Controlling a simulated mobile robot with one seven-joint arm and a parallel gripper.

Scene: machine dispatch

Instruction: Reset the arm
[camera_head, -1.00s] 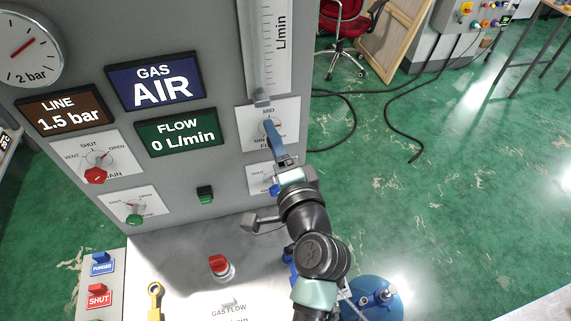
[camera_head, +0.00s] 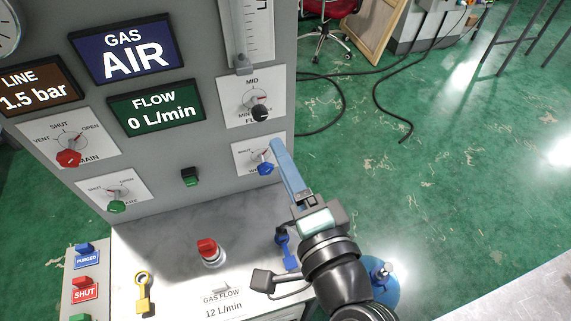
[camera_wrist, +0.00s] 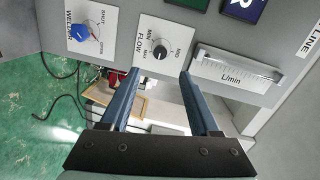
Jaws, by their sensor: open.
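My gripper (camera_head: 283,166) is near the right edge of the grey control panel (camera_head: 212,180), in front of the blue knob's plate. In the wrist view my gripper (camera_wrist: 158,88) shows two blue fingers spread apart with nothing between them. The black flow knob (camera_head: 260,113) is on its plate above the fingertips. It also shows in the wrist view (camera_wrist: 140,53), beyond the fingers and apart from them. The blue knob (camera_head: 265,169) is just left of the fingers in the head view. In the wrist view the blue knob (camera_wrist: 80,33) is at upper left.
A red knob (camera_head: 68,158) and green knob (camera_head: 116,206) are on the panel's left. The ledge holds a red button (camera_head: 208,249), a yellow tag (camera_head: 143,292) and a blue tag (camera_head: 286,251). A blue cylinder (camera_head: 384,286) stands beside my arm. Green floor (camera_head: 450,190) is open at right.

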